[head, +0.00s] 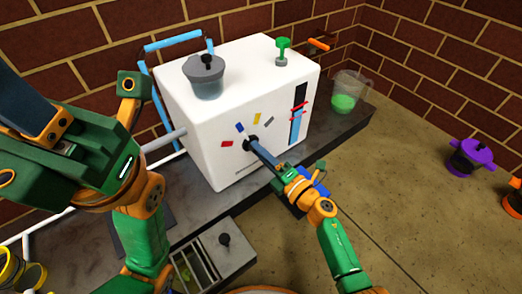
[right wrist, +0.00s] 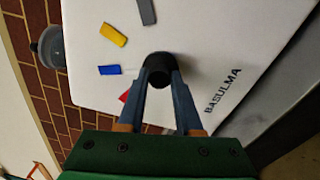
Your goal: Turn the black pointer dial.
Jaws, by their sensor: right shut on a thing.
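The black pointer dial (right wrist: 158,64) sits on the white face of the machine (head: 215,152), with colored marks around it. My right gripper (right wrist: 159,72) is shut on the dial, its two blue-grey fingers on either side of it. In the head view the fingers hide most of the dial (head: 248,143). My left arm fills the left of the head view. What looks like its gripper (head: 28,108) is at the upper left, cut by the edge and away from the dial; its opening cannot be judged.
Red, yellow, blue and grey marks surround the dial. A lidded grey container (head: 205,78) and a green knob (head: 283,50) are on the machine's top. A jug with green liquid (head: 346,92) stands right of it. A purple-handled pot (head: 470,157) is farther right. The counter between is clear.

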